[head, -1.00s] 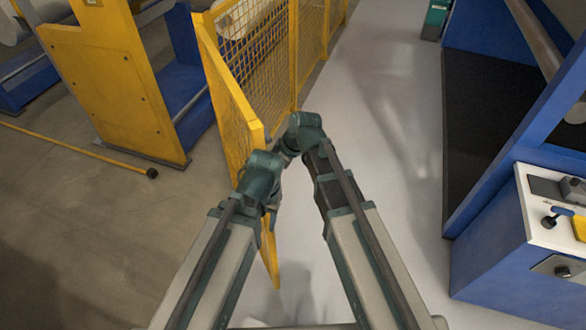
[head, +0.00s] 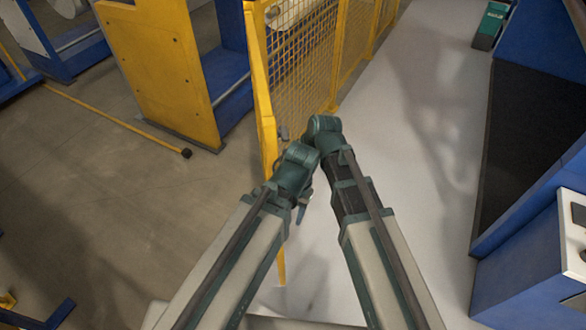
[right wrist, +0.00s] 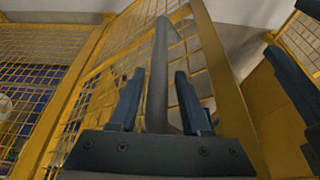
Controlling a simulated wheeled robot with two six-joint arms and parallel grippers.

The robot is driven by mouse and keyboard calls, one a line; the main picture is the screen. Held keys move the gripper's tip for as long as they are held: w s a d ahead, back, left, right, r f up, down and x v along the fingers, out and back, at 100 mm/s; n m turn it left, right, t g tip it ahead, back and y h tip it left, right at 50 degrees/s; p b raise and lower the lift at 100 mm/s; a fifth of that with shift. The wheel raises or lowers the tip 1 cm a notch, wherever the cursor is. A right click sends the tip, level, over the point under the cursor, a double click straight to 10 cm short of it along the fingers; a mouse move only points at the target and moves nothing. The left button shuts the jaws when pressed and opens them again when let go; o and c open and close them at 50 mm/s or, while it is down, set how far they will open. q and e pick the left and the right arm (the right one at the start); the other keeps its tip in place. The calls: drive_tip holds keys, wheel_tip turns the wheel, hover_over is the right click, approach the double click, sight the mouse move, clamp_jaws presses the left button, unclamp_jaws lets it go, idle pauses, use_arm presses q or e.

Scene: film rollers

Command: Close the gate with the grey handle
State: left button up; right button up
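The yellow mesh gate (head: 259,75) stands nearly edge-on to me in the head view, beside the yellow mesh fence, its near post running down behind my left arm. In the right wrist view the grey handle (right wrist: 160,75) stands upright in front of the gate's mesh. My right gripper (right wrist: 160,85) has one finger on each side of the handle; a narrow gap seems to show, so it looks open around it. In the head view the arms hide the handle and most of the right gripper. My left gripper (head: 303,208) is partly hidden behind its wrist; its opening is unclear.
A yellow machine panel (head: 160,70) stands at the upper left, and a yellow floor bar (head: 120,122) with a black end lies near it. A blue machine and a blue console (head: 535,270) are at the right. A clear grey walkway (head: 420,150) runs between fence and machine.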

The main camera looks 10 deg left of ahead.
drive_tip(key=shift+o, duration=0.4)
drive_tip(key=shift+r, duration=0.1)
drive_tip(key=p+v, duration=1.2)
drive_tip(key=v, duration=0.1)
drive_tip(key=shift+d+r+p, duration=0.25)
drive_tip(key=shift+p, duration=0.1)
